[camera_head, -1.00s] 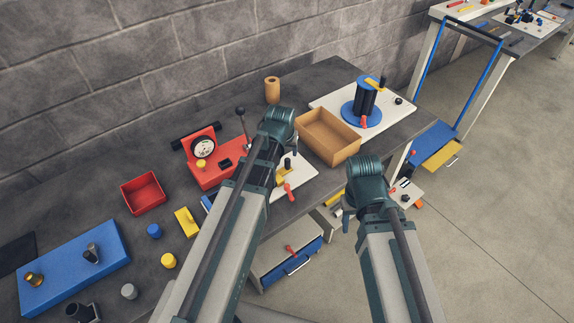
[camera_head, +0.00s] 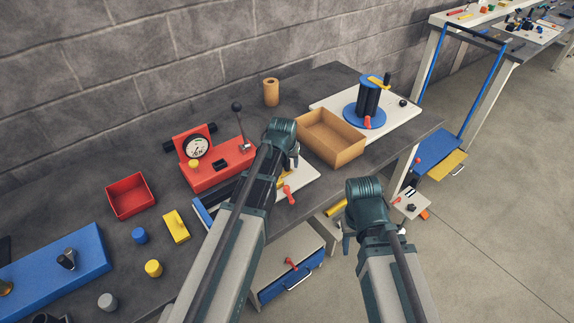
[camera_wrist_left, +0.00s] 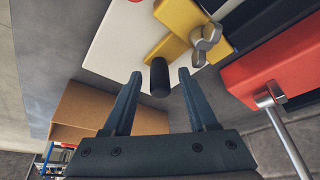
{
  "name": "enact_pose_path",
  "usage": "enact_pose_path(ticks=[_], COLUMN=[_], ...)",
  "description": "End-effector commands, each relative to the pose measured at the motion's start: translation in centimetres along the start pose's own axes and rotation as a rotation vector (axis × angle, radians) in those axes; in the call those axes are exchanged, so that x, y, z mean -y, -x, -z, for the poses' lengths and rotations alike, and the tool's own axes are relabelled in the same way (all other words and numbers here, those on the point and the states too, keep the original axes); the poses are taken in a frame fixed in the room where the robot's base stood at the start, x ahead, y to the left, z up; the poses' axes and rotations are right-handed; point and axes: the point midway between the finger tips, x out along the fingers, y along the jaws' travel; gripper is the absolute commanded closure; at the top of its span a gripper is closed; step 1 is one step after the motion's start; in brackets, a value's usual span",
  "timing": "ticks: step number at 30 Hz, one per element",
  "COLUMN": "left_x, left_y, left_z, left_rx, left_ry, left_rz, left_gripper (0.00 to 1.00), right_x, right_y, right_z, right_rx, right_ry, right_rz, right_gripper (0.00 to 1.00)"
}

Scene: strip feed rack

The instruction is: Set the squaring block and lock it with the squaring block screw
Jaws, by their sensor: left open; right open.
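In the left wrist view a yellow block (camera_wrist_left: 182,18) with a grey wing screw (camera_wrist_left: 206,44) sits on a white plate (camera_wrist_left: 112,48); these look like the squaring block and its screw, though I cannot be sure. A black upright knob (camera_wrist_left: 159,78) stands at the end of the yellow part. My left gripper (camera_wrist_left: 157,75) is open, with the knob between its fingertips in the picture; contact cannot be told. In the head view my left gripper (camera_head: 291,161) hides the yellow part on the white plate (camera_head: 302,181). My right gripper (camera_head: 372,236) is open and empty, off the bench front.
A red gauge unit (camera_head: 219,166) with a lever stands left of the plate; its red body (camera_wrist_left: 268,75) is close in the wrist view. A cardboard box (camera_head: 331,138) is right of it. A red tray (camera_head: 130,196) and loose yellow and blue parts lie left.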

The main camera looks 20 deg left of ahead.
Motion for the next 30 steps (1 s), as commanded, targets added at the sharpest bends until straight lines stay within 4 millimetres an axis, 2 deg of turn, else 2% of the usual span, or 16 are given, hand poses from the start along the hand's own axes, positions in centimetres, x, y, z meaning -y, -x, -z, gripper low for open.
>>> enact_pose_path(ticks=[2,3,12,30], left_x=[0.01,0.01,0.00,0.00], left_y=[0.06,0.06,0.06,0.05], left_z=[0.01,0.01,0.00,-0.01], left_rx=[0.000,0.000,0.000,0.000], left_ry=[0.000,0.000,0.000,0.000], left_rz=[0.000,0.000,0.000,0.000], left_gripper=[0.42,0.45,0.99,1.00], right_x=[0.00,0.00,0.00,0.00], right_y=[0.06,0.06,0.05,0.05], right_z=[0.00,0.00,0.00,0.00], right_rx=[0.000,0.000,0.000,0.000], right_ry=[0.000,0.000,0.000,0.000], right_rz=[0.000,0.000,0.000,0.000], right_gripper=[0.50,0.50,0.50,0.50])
